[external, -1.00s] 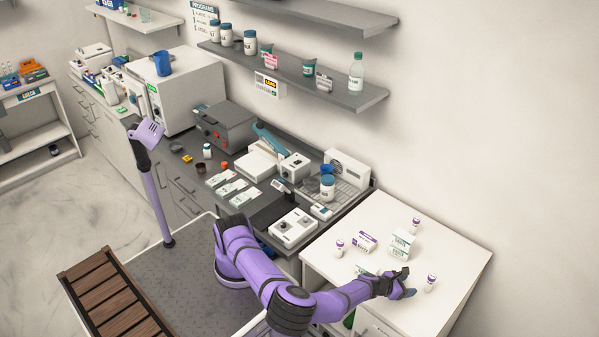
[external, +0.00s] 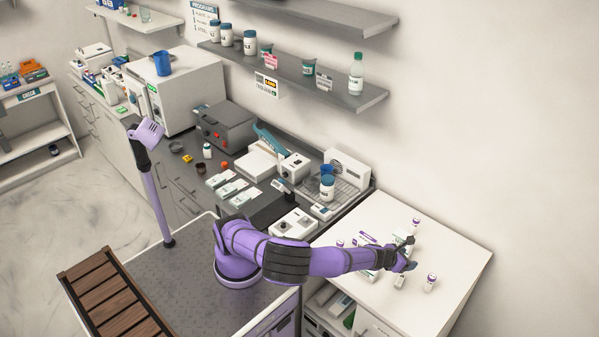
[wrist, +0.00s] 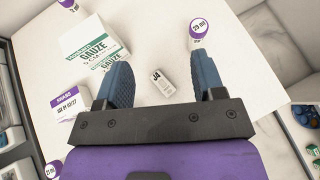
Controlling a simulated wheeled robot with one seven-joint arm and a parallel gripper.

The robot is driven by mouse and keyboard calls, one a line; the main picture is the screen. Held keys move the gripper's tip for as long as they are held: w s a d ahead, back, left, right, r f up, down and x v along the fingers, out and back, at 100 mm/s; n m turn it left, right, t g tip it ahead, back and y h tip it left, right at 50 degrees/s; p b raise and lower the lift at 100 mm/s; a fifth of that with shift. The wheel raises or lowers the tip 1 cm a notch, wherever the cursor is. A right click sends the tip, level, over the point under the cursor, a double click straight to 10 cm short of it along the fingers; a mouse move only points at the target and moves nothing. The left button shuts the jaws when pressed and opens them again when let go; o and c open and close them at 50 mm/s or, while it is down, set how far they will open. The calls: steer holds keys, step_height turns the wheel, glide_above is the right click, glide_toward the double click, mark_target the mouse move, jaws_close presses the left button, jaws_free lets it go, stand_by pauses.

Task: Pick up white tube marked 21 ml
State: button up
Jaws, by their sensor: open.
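Several white tubes with purple caps stand on the white table. The one at the lower left of the wrist view (wrist: 52,170) is cut by the edge; its cap seems to read 21 ml, not clearly. It is probably the left tube in the external view (external: 340,243), mostly hidden by my arm. Another tube (wrist: 199,30), beyond my right finger, seems to read 29 ml; it also shows in the external view (external: 431,282). A third tube (external: 415,224) stands at the back, its marking unreadable. My gripper (wrist: 158,70) is open and empty above the table.
A small white item marked J4 (wrist: 160,80) lies below, between my fingers in the wrist view. Gauze boxes (wrist: 95,45) and a purple-labelled box (wrist: 70,102) stand left of the fingers. The table's right part (external: 455,250) is clear. A wall rises behind it.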

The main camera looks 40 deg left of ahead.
mark_target(340, 242)
steer(key=a+f+n+g+y, duration=0.1)
steer(key=a+f+g, duration=0.1)
steer(key=a, duration=0.3)
steer(key=w+a+f+n+g+y, duration=0.1)
steer(key=a+f+n+g+y, duration=0.1)
steer(key=a+f, duration=0.2)
steer(key=w+a+f+n+g+y, duration=0.1)
steer(key=a+f+n+g, duration=0.1)
steer(key=a, duration=0.4)
steer(key=shift+a+f+g, duration=0.3)
steer(key=shift+a+f, duration=0.1)
steer(key=shift+f, duration=0.2)
steer(key=s+a+r+n+g, duration=0.1)
steer(key=s+a+r+g, duration=0.15)
steer(key=a+r, duration=0.4)
steer(key=s+a+r+n+g, duration=0.1)
steer(key=s+a+r+g, duration=0.15)
steer(key=a+r, duration=0.35)
steer(key=f, duration=0.6)
steer(key=d+f, duration=0.1)
steer(key=f, duration=0.2)
steer(key=shift+s+f, duration=0.25)
steer(key=shift+f, duration=0.1)
steer(key=f, duration=0.4)
steer(key=shift+w+d, duration=0.1)
steer(key=shift+d, duration=0.25)
steer(key=shift+f, duration=0.65)
